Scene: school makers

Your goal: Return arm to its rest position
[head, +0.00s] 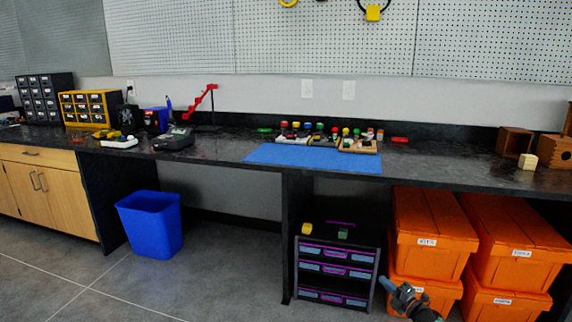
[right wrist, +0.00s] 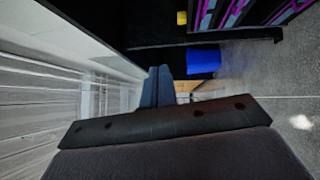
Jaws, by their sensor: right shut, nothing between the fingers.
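My right gripper (head: 391,287) is low at the bottom right of the head view, in front of the orange bins and right of the drawer unit. It is shut and empty. In the right wrist view its fingers (right wrist: 157,88) are together, with nothing between them. The right wrist view looks sideways, with the floor along its right side. My left gripper is not in view.
The long black counter (head: 225,155) holds a blue mat (head: 310,158) and several small parts. Below it stand a drawer unit (head: 335,270), orange bins (head: 435,215) and a blue waste bin (head: 150,225). The floor (head: 220,280) is clear at the front left.

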